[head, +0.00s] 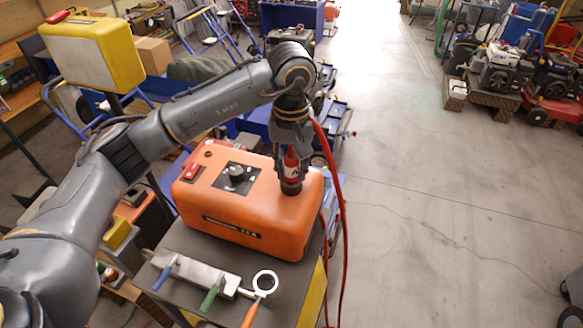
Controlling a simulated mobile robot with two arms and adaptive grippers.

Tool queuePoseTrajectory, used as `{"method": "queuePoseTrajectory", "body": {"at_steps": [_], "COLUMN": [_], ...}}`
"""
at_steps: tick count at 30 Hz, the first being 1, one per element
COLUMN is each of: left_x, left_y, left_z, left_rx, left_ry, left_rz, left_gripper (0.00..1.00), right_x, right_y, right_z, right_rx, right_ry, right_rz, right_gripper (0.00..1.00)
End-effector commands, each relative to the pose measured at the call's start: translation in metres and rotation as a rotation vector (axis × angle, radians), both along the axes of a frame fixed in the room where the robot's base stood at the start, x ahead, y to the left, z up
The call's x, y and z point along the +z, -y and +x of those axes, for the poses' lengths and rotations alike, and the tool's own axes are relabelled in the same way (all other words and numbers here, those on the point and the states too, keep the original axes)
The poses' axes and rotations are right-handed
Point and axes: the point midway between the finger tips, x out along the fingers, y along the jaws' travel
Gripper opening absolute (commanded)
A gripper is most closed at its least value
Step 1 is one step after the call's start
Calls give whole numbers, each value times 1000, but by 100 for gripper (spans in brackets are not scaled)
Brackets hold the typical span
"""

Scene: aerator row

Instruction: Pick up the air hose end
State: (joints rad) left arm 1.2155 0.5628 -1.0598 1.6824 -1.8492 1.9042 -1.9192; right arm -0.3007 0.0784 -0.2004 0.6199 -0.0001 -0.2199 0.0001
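A thin red air hose (341,200) arcs down past the right side of an orange machine (250,205) toward the floor. Its upper part passes behind my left gripper (290,184), and I cannot make out its end there. My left gripper points down over the right part of the machine's top. A red part with a pale mark shows at the gripper, above its dark tips. I cannot tell whether this is the hose end or the gripper itself, or whether the fingers are shut. My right gripper is not in view.
The orange machine has a black knob (236,174) and a red switch (191,172). A metal strip with coloured-handled tools (210,297) lies in front of it. A yellow box (95,52) stands behind my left arm. The floor (430,220) on the right is mostly clear.

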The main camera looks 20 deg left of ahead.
Motion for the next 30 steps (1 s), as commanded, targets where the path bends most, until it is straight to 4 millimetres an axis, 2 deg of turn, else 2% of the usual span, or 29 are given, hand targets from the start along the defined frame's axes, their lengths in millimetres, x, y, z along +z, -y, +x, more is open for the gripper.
{"method": "queuePoseTrajectory", "body": {"at_steps": [1,3,11,17,22,30], "left_x": [0,0,1,9,30,93], "left_y": [0,0,0,0,0,-2], "left_z": [0,0,0,1,1,-50], "left_rx": [0,0,0,1,-1,-1], "left_ry": [0,0,0,3,6,12], "left_rz": [0,0,0,0,-1,3], "left_gripper": [10,0,0,0,0,0], "right_x": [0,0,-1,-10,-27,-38], "right_y": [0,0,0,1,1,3], "right_z": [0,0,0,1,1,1], "right_rx": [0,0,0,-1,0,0], "right_ry": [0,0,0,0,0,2], "right_rz": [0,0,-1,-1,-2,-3], "right_gripper": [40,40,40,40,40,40]}}
